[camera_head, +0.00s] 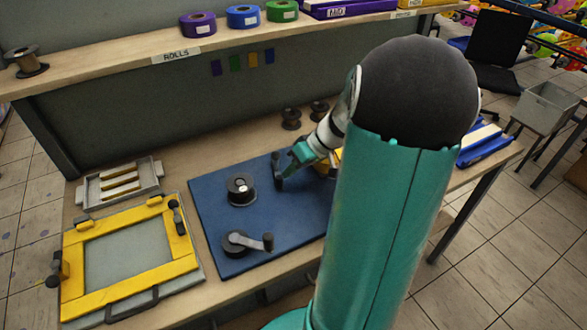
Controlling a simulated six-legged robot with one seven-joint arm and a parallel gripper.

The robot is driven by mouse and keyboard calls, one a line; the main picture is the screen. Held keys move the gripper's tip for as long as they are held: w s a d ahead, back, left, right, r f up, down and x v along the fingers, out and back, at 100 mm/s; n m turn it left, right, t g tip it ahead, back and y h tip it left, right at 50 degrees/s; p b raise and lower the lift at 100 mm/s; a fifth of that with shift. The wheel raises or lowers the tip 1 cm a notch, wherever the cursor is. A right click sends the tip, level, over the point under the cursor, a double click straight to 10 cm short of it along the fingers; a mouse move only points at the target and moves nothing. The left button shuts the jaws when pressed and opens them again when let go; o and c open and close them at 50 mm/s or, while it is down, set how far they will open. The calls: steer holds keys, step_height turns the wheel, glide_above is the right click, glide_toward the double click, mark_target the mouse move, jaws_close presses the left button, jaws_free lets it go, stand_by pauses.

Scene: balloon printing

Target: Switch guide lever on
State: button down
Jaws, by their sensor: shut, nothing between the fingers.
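A blue board (215,215) lies on the table and carries a black spool (240,190) and a crank with a dark handle (250,242). My gripper (278,178) is shut and empty, low over the upper right part of the board, to the right of the spool. It is small in view, and I cannot tell whether it touches anything. No part is clearly recognisable as the guide lever. My arm hides the right part of the board and most of a yellow part (337,155) beside it.
A yellow frame (95,300) with black clamps and a grey slotted tray (118,187) stand at the left. Two small dark spools (291,118) stand behind the board. A shelf (120,72) with coloured rolls overhangs the back. Blue trays (485,145) lie at the right.

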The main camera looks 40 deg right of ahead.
mark_target(277, 177)
steer(key=shift+w+a+m+t+h, duration=0.2)
steer(key=shift+a+m+h, duration=0.1)
steer(key=shift+a+m, duration=0.3)
steer(key=shift+w+a+m+t+h, duration=0.2)
steer(key=shift+a+m+h, duration=0.1)
steer(key=shift+a+m, duration=0.25)
steer(key=shift+w+a+m+t+h, duration=0.15)
steer(key=shift+w+a+m+h, duration=0.15)
steer(key=shift+m, duration=0.25)
steer(key=shift+w+a+m+t+h, duration=0.15)
steer(key=shift+a+m+h, duration=0.15)
steer(key=shift+a+m, duration=0.15)
steer(key=shift+w+a, duration=0.35)
steer(key=shift+w, duration=0.05)
steer(key=shift+a, duration=0.1)
